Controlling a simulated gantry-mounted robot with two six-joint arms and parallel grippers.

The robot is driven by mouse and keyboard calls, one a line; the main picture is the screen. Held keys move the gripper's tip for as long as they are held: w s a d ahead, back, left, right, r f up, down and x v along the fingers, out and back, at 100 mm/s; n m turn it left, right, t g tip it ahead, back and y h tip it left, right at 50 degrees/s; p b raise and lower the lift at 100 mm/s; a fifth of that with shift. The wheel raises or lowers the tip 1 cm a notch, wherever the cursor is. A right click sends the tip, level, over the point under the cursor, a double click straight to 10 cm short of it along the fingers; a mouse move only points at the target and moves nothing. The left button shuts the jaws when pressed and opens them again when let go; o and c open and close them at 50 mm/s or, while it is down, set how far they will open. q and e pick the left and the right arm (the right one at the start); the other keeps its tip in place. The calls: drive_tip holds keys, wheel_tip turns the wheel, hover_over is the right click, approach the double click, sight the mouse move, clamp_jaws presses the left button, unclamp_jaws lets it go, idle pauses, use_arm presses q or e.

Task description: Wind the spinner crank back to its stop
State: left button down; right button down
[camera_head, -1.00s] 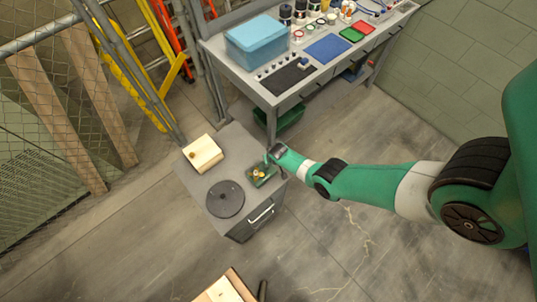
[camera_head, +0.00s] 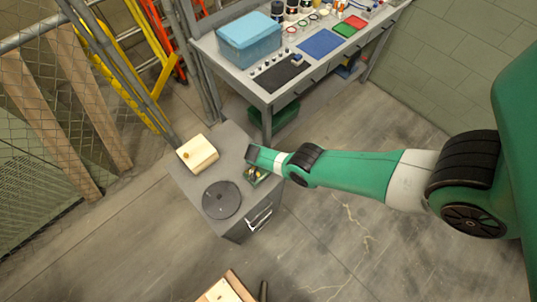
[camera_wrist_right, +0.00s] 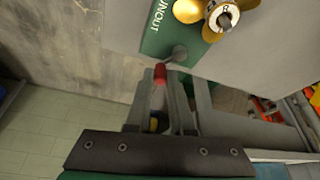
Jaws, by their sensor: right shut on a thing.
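The spinner unit (camera_head: 252,177) is a small green plate with brass parts near the right edge of the grey cabinet top. In the right wrist view its green plate (camera_wrist_right: 168,32) carries white lettering, and a brass hub (camera_wrist_right: 222,17) with a dark centre shows at the top. My right gripper (camera_wrist_right: 166,95) is beside the plate, shut on what looks like the crank handle (camera_wrist_right: 160,73), of which a red end shows between the fingers. How the handle joins the hub cannot be made out. My left gripper is not in view.
On the cabinet, a dark round disc (camera_head: 222,200) lies in front and a pale wooden block (camera_head: 197,153) sits behind. A workbench (camera_head: 230,68) with a blue box (camera_head: 249,38) stands behind. Open concrete floor (camera_head: 340,235) lies to the right.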

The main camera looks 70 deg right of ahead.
drive_tip(key=shift+a+f+m+g+y+b, duration=0.1)
drive_tip(key=shift+a+m+g+y+b, duration=0.1)
drive_tip(key=shift+m+b, duration=0.4)
drive_tip(key=shift+a+m+g+y+b, duration=0.15)
drive_tip(key=shift+m+g+b, duration=0.1)
drive_tip(key=shift+m, duration=0.55)
drive_tip(key=shift+s, duration=0.1)
drive_tip(key=c, duration=1.1)
unclamp_jaws()
